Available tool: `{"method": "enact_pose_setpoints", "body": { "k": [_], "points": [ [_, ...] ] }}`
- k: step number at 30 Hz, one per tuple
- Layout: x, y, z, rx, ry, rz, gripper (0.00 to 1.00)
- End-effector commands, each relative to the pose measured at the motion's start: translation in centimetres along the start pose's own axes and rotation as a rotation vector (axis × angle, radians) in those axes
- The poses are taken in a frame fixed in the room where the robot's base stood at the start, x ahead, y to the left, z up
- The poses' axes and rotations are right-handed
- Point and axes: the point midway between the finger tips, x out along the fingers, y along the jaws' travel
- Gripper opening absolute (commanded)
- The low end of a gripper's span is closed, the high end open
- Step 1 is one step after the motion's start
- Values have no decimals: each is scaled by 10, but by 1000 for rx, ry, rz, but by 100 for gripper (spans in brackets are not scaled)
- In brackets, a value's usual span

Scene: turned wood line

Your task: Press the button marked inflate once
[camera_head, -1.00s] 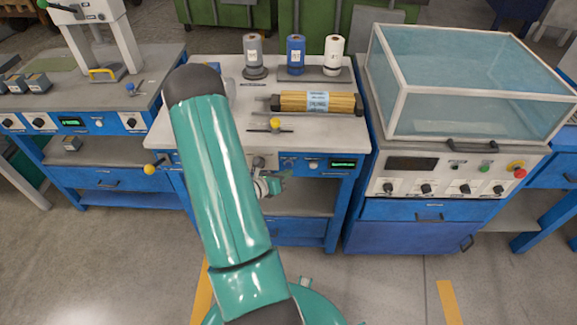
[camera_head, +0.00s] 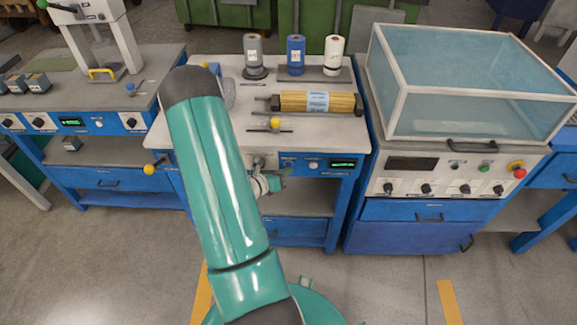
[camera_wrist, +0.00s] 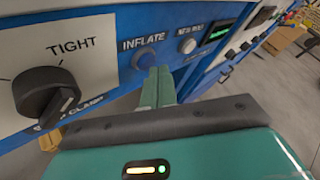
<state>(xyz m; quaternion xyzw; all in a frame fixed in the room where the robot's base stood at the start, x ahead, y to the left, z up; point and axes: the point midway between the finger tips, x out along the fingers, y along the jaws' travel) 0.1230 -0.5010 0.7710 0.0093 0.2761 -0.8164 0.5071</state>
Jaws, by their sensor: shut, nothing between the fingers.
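The blue round button marked INFLATE (camera_wrist: 144,59) sits on the blue front panel in the wrist view, just beyond my fingertips. My gripper (camera_wrist: 154,74) is shut and empty, its two teal fingers together and pointing at the panel just below and right of the button's middle. The fingertips overlap the button's lower edge in the picture; I cannot tell whether they touch it. In the head view, my gripper (camera_head: 278,181) is in front of the middle bench, just below its control panel (camera_head: 301,165).
A black knob (camera_wrist: 46,92) marked TIGHT is left of the button. A white button (camera_wrist: 188,46) and a green display (camera_wrist: 220,31) are to its right. On the bench are a bundle of sticks (camera_head: 318,103) and several rolls. A glass-covered machine (camera_head: 465,90) stands at right.

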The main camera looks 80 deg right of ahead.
Motion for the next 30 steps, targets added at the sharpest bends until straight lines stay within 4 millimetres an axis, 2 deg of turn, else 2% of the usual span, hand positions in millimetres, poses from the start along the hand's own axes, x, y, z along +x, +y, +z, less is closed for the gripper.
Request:
{"method": "enact_pose_setpoints", "body": {
  "k": [30],
  "points": [
    [5, 4, 4, 0, 0, 0, 0]
  ]
}}
